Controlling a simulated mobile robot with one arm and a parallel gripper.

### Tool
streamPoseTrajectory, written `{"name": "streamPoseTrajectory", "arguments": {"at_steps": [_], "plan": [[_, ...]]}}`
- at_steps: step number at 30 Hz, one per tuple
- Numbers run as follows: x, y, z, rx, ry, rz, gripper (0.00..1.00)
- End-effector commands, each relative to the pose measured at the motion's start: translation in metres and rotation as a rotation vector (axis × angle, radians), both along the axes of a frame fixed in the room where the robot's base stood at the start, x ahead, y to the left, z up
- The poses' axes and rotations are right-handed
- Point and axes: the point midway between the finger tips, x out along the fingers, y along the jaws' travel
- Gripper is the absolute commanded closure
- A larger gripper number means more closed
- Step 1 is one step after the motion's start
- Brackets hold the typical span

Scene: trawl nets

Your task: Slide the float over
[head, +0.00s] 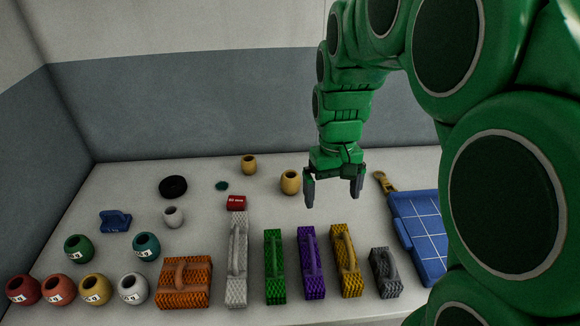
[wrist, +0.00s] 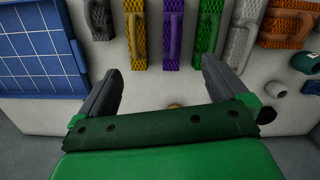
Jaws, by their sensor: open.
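Several barrel-shaped floats with open tops stand on the table. In the head view a yellow float (head: 290,182) stands just left of my gripper (head: 332,198), with another yellow float (head: 249,165) behind it. A small white float (head: 173,217) stands further left. Green (head: 79,249), teal (head: 146,246), red (head: 22,290), orange-red (head: 58,290), yellow (head: 95,289) and white (head: 133,288) labelled floats stand at the front left. My gripper is open and empty above the table, pointing down. In the wrist view its fingers (wrist: 160,70) are spread; a sliver of yellow shows behind its body.
Handled netting blocks stand along the front: orange (head: 183,284), white (head: 237,262), green (head: 274,267), purple (head: 311,264), yellow (head: 345,262), grey (head: 385,273). A blue gridded tray (head: 421,228) is at right. A black ring (head: 173,187), red box (head: 236,202) and blue handled tool (head: 115,221) lie left.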

Motion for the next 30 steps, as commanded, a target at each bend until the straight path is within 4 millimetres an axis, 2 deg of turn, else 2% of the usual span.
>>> {"name": "streamPoseTrajectory", "arguments": {"at_steps": [3, 14, 30], "plan": [[0.023, 0.003, -0.006, 0.002, -0.005, 0.017, 0.00], [0.088, 0.011, -0.026, 0.005, -0.024, 0.070, 0.00], [0.178, 0.027, -0.073, 0.011, -0.047, 0.149, 0.00]]}}
